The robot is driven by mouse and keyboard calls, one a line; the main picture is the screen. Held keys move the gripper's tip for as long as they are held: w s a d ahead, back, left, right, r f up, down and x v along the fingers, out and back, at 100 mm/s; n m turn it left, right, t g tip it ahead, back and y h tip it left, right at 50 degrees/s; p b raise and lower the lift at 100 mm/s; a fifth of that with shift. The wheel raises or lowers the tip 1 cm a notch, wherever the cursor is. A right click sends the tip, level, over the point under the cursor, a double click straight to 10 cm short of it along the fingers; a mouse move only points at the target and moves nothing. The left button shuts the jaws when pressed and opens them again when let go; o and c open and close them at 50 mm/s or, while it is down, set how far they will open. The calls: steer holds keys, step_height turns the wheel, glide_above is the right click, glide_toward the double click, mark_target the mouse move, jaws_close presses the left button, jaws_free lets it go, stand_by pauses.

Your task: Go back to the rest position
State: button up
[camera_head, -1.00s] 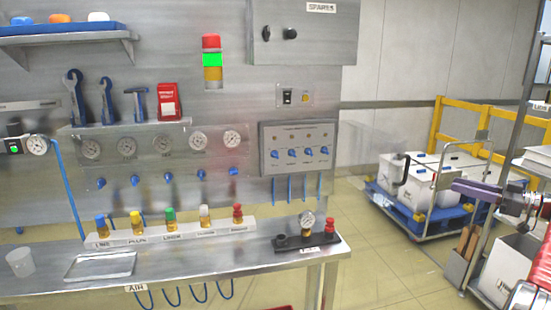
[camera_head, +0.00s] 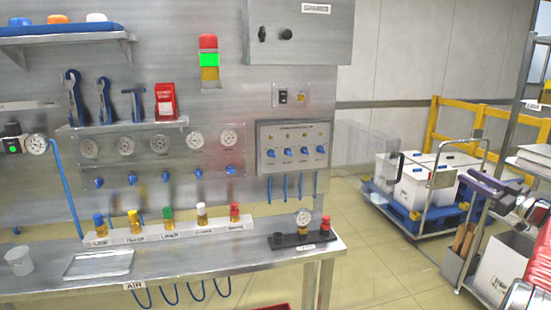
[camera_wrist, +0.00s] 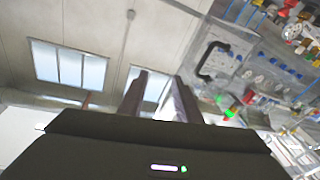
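My gripper (camera_wrist: 159,80) shows in the wrist view with its two dark fingers apart. I see nothing held between them, and pale wall and window light show through the gap. The fingers point up toward the ceiling and windows, away from the bench.
The steel bench (camera_head: 210,268) carries a rack of coloured-cap bottles (camera_head: 168,236), a gauge stand (camera_head: 303,239), a clear tray (camera_head: 98,264) and a cup (camera_head: 19,262). A blue trolley (camera_head: 405,203) with white boxes and a shelf cart stand right. Open floor lies between.

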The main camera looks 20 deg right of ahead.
steer(key=d+f+m+g+h, duration=0.2)
steer(key=d+m+g+h, duration=0.2)
steer(key=d+m+h, duration=0.75)
steer(key=s+a+f+g+y, duration=0.1)
steer(key=s+a+f+g, duration=0.25)
steer(key=a, duration=0.95)
steer(key=s+a+f+g+y, duration=0.1)
steer(key=s+a+f+g, duration=0.2)
steer(key=a, duration=1.1)
steer(key=s+a+f+g+y, duration=0.1)
steer(key=a+f+g, duration=0.25)
steer(key=a, duration=0.95)
steer(key=s+a+n+y, duration=0.1)
steer(key=s+a, duration=0.5)
steer(key=a, duration=0.7)
steer(key=s+a+n+y, duration=0.2)
steer(key=s+a, duration=0.4)
steer(key=a, duration=0.7)
steer(key=s+a+n+y, duration=0.2)
steer(key=s+a+n, duration=0.2)
steer(key=a, duration=0.9)
steer(key=s, duration=0.2)
steer(key=shift+s+a+r, duration=0.3)
steer(key=shift+s, duration=0.05)
